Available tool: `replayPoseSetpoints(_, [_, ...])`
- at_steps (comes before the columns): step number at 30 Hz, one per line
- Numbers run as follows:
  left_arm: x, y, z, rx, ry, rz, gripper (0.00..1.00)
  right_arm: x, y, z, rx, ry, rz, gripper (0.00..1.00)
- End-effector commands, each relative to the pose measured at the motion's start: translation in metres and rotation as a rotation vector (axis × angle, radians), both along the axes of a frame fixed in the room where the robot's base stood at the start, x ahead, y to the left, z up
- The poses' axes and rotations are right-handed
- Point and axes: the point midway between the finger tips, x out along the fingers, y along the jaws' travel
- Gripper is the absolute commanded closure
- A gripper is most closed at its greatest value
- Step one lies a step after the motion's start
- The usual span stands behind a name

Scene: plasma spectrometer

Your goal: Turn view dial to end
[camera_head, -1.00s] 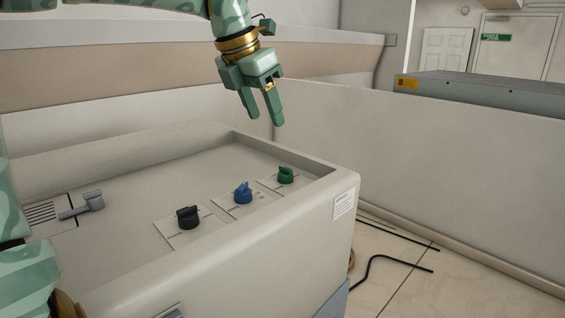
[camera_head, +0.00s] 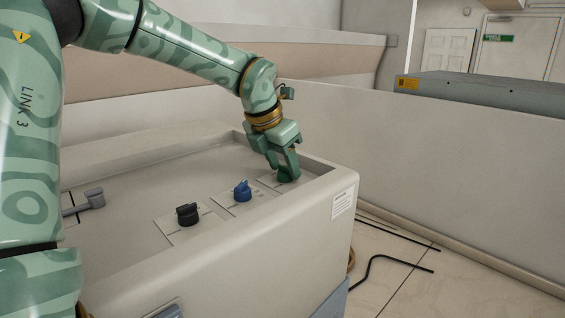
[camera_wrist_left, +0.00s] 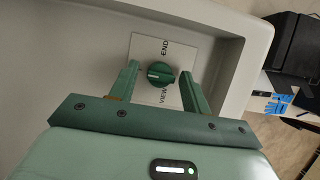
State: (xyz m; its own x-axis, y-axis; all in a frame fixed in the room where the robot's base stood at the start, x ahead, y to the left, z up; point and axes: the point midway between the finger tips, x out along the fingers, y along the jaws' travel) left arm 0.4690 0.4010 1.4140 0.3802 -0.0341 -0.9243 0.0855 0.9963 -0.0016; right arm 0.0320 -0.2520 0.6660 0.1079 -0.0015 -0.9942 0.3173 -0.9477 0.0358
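The green view dial (camera_wrist_left: 160,73) sits on a white plate (camera_wrist_left: 144,46) marked END at the top and VIEW at the bottom in the left wrist view. A white line on the dial lies roughly sideways, between the two words. My left gripper (camera_head: 283,172) points down over the dial at the machine's far right corner. In the left wrist view its fingers are open, one on each side of the dial, with visible gaps. In the head view the fingers mostly hide the dial. My right gripper is not in view.
A blue dial (camera_head: 242,191) and a black dial (camera_head: 187,214) stand in a row nearer on the machine's top. A grey lever (camera_head: 93,197) is at the left. A raised rim (camera_head: 318,171) runs close by the green dial's corner.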

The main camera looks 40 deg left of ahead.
Motion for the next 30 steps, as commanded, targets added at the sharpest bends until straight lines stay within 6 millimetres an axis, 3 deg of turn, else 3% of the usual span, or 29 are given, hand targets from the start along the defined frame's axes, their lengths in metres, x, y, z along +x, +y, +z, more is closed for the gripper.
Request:
replayPoseSetpoints(1, [0.000, 0.000, 0.000, 0.000, 0.000, 0.000, 0.67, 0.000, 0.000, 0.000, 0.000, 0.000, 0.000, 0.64])
replayPoseSetpoints(4, [0.000, 0.000, 0.000, 0.000, 0.000, 0.000, 0.93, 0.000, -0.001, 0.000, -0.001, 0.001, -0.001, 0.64])
replayPoseSetpoints(17, [0.000, 0.000, 0.003, -0.003, -0.002, -0.061, 0.93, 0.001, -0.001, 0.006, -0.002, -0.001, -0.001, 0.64])
replayPoseSetpoints(30, [0.001, 0.003, 0.005, -0.004, -0.004, -0.408, 0.92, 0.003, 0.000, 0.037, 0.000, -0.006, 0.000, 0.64])
